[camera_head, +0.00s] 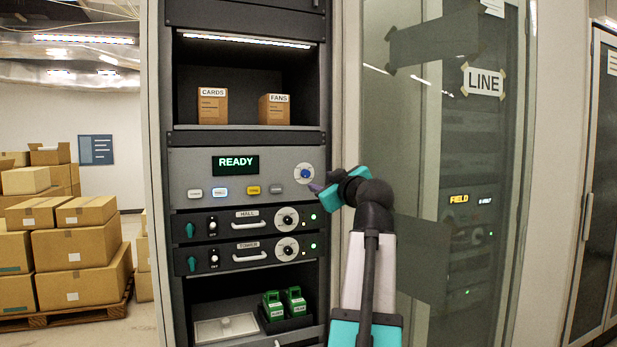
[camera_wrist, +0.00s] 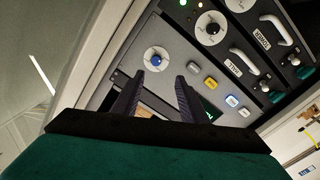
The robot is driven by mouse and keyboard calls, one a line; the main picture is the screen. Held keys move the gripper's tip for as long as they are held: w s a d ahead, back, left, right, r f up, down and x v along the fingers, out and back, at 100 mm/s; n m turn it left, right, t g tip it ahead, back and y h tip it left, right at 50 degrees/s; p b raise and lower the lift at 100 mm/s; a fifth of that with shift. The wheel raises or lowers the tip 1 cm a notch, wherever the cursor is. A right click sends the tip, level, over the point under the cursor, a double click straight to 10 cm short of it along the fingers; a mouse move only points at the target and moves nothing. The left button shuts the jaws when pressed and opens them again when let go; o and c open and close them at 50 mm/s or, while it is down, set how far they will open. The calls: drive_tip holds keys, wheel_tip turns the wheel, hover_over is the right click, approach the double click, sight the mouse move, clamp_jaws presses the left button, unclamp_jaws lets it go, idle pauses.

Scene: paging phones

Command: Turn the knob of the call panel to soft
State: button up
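The call panel (camera_head: 230,178) is a grey rack unit with a green READY display (camera_head: 235,165) and a row of several small buttons, one lit blue and one yellow. Its knob (camera_head: 304,173) has a blue centre on a pale round dial at the panel's right end. The knob also shows in the wrist view (camera_wrist: 156,60), uncovered. The dial marks and the knob's setting are too small to read. My gripper (camera_head: 318,188) is just below and right of the knob in the head view. In the wrist view its two fingers (camera_wrist: 156,90) are apart with nothing held, short of the knob.
Below are the HALL (camera_head: 246,222) and TOWER (camera_head: 248,254) units with handles and black dials. A shelf above holds CARDS (camera_head: 212,105) and FANS (camera_head: 273,109) boxes. Green devices (camera_head: 284,304) stand at the bottom. A glass door (camera_head: 450,130) is right of the rack.

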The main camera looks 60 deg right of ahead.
sight(306, 173)
drive_tip(key=shift+s+a+r, duration=0.1)
drive_tip(key=shift+s+r, duration=0.15)
drive_tip(key=shift+r, duration=0.2)
drive_tip(key=p+x, duration=0.3)
drive_tip(key=x, duration=0.9)
drive_tip(key=shift+s+r, duration=0.1)
drive_tip(key=shift+r, duration=0.1)
drive_tip(key=shift+x, duration=1)
drive_tip(key=shift+f, duration=0.15)
drive_tip(key=c, duration=1)
drive_tip(key=shift+a, duration=0.15)
clamp_jaws()
